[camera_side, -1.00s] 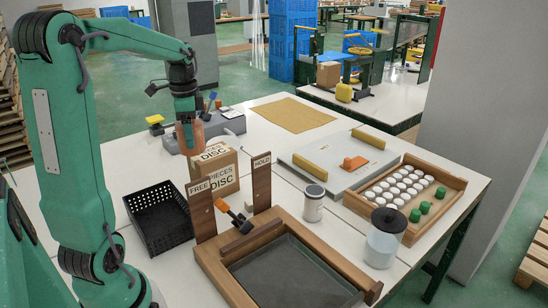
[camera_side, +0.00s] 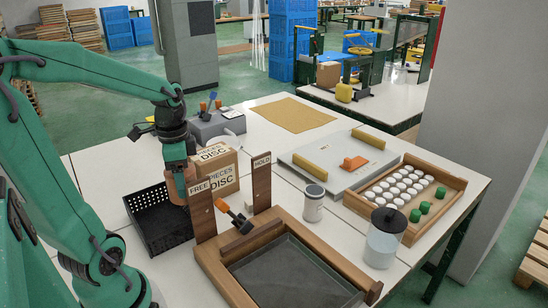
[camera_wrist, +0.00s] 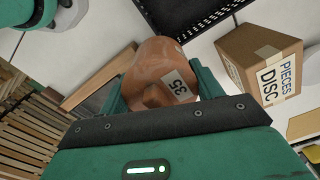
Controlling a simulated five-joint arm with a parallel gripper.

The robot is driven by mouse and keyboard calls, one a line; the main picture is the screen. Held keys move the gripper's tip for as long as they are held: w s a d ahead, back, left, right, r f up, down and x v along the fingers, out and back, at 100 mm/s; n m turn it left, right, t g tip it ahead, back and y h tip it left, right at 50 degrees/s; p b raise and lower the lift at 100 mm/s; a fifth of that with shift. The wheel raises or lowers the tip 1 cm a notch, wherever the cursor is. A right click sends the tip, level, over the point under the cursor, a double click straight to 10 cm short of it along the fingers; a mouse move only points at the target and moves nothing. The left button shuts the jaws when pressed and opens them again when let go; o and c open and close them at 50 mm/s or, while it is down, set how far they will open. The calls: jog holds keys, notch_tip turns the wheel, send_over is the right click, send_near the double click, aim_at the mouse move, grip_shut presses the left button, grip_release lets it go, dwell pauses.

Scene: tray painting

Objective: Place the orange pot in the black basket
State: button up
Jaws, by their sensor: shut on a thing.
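The orange pot (camera_wrist: 160,75) is held between the fingers of my gripper (camera_wrist: 158,95), with a white label reading 35 facing the wrist camera. In the side view, the pot (camera_side: 180,186) hangs under my gripper (camera_side: 180,172), partly hidden by it and by the FREE sign. It is just right of the black basket (camera_side: 160,220), near the basket's back right rim. The basket is a perforated open box and looks empty. Its edge also shows at the top of the wrist view (camera_wrist: 207,17).
A PIECES DISC carton (camera_side: 215,170) stands close to the right of my gripper. Upright wooden FREE (camera_side: 203,212) and HOLD (camera_side: 262,182) signs stand at the wooden tray (camera_side: 210,262). A grey box with tools (camera_side: 205,128) is behind.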

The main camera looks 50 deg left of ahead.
jog(key=shift+f, duration=1.65)
jog(key=shift+a+f, duration=0.1)
jog(key=shift+a, duration=0.05)
send_over(163, 224)
notch_tip(163, 224, down, 7)
jog(key=shift+a, duration=0.1)
jog(key=shift+w+f, duration=0.1)
jog(key=shift+f, duration=1.8)
jog(key=shift+f, duration=0.15)
jog(key=o, duration=1.2)
jog(key=shift+o, duration=0.2)
